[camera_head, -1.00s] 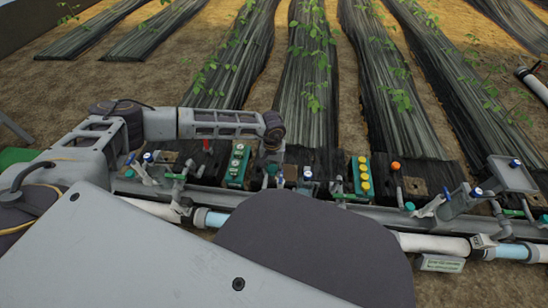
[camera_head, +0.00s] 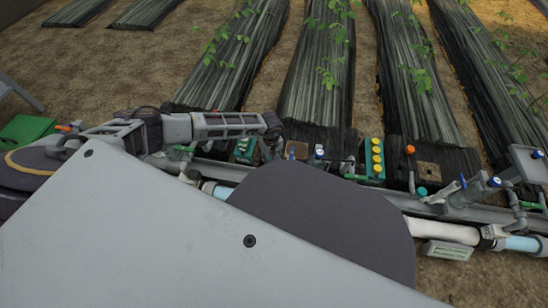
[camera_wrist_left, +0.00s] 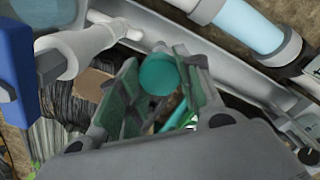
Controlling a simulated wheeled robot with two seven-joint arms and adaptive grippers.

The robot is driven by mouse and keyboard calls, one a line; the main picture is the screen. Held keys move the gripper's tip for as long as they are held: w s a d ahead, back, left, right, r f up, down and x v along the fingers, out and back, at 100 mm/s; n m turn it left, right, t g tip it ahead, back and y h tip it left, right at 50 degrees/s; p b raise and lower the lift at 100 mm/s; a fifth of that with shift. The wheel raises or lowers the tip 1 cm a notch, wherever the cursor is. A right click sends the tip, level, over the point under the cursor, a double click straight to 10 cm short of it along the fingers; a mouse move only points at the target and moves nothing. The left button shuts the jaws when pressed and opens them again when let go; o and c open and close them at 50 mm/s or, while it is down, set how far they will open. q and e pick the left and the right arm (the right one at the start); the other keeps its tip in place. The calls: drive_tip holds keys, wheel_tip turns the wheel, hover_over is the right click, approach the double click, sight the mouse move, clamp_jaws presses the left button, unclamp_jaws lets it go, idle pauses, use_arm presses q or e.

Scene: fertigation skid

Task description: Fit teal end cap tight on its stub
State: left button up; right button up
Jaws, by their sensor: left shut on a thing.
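The teal end cap (camera_wrist_left: 158,75) is round and sits between the two fingers of my left gripper (camera_wrist_left: 160,92) in the left wrist view. The gripper is shut on it, and the cap's flat round face shows. The held cap is not clearly visible there. I cannot tell which fitting is its stub, or whether the cap touches one. My right gripper is not in view.
The grey skid rail (camera_head: 470,219) crosses the head view, with white pipe (camera_head: 440,230) in front. Nearby stand a green block with yellow knobs (camera_head: 375,160), an orange knob (camera_head: 409,149) and another teal piece (camera_head: 422,191). A pale fitting (camera_wrist_left: 80,48) lies left of the fingers.

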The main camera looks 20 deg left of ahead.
sight(271, 168)
use_arm(q)
drive_tip(key=shift+w+a+f+n, duration=0.2)
drive_tip(key=shift+a+f+n, duration=0.15)
drive_tip(key=shift+n, duration=0.25)
drive_tip(key=shift+d+n, duration=0.1)
drive_tip(key=shift+n, duration=0.2)
drive_tip(key=shift+f+n, duration=0.1)
drive_tip(key=shift+n, duration=1.6)
drive_tip(key=n, duration=0.4)
drive_tip(key=shift+f+n, duration=0.1)
drive_tip(key=shift+n, duration=0.3)
drive_tip(key=n, duration=0.5)
drive_tip(key=shift+s+f, duration=0.1)
drive_tip(key=shift+f, duration=0.05)
drive_tip(key=n, duration=0.6)
drive_tip(key=shift+f, duration=0.15)
drive_tip(key=shift+f+n, duration=0.1)
drive_tip(key=shift+n, duration=0.2)
drive_tip(key=shift+f, duration=1.35)
drive_tip(key=shift+f, duration=1.2)
